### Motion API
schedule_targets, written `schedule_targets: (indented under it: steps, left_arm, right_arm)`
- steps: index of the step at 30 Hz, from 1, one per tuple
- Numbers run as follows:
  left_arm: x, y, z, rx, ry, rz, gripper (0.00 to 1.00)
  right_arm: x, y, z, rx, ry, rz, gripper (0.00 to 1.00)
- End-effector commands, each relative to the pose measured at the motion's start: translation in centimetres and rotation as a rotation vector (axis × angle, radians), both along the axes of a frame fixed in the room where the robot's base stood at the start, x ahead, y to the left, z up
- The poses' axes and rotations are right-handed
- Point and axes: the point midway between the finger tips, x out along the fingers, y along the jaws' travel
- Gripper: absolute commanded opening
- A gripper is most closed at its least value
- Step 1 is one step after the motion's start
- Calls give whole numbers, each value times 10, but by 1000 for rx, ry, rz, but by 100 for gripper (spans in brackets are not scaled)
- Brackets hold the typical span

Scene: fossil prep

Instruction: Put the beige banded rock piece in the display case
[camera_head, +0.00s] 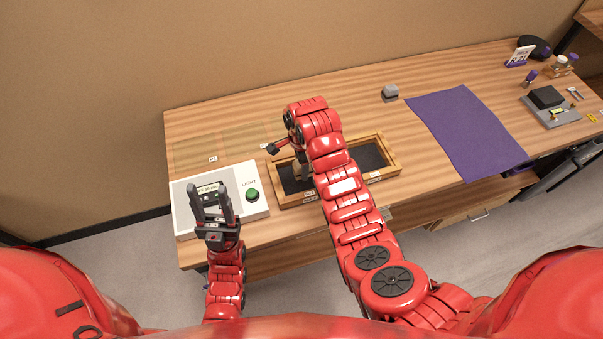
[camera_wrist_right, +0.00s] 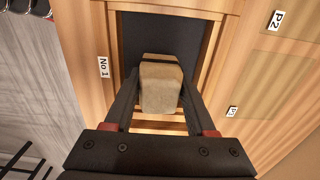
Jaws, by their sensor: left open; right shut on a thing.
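My right gripper (camera_wrist_right: 160,103) is shut on the beige banded rock piece (camera_wrist_right: 160,83), one finger on each side of it. In the right wrist view the rock is over the left end of the display case (camera_head: 386,141), a wooden frame with a dark lining. I cannot tell whether the rock touches the lining. In the head view my right arm crosses the case and hides part of it; the held rock is mostly hidden there. My left gripper (camera_head: 213,203) is open and empty, over the white light box (camera_head: 181,213) at the table's left end.
The light box has a green button (camera_head: 252,194). Marked pads lie behind it, one with a P2 label (camera_wrist_right: 276,20). A scale (camera_head: 550,106) and bottles stand far right.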

Motion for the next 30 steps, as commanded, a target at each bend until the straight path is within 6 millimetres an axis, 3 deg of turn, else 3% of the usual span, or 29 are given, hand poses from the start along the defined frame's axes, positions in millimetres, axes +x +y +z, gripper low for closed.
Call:
schedule_targets:
  steps: [5, 13, 25, 26, 30]
  left_arm:
    - [0, 0, 5, 0, 0, 0, 50]
    - [0, 0, 21, 0, 0, 0, 50]
    - [0, 0, 18, 0, 0, 0, 50]
    - [0, 0, 19, 0, 0, 0, 50]
    - [0, 0, 19, 0, 0, 0, 50]
  right_arm:
    - [1, 1, -3, -1, 2, 1, 0]
    - [1, 1, -29, 0, 3, 1, 0]
    - [2, 1, -38, 2, -2, 0, 0]
    - [1, 1, -38, 2, -2, 1, 60]
    - [1, 1, -37, 2, -2, 0, 85]
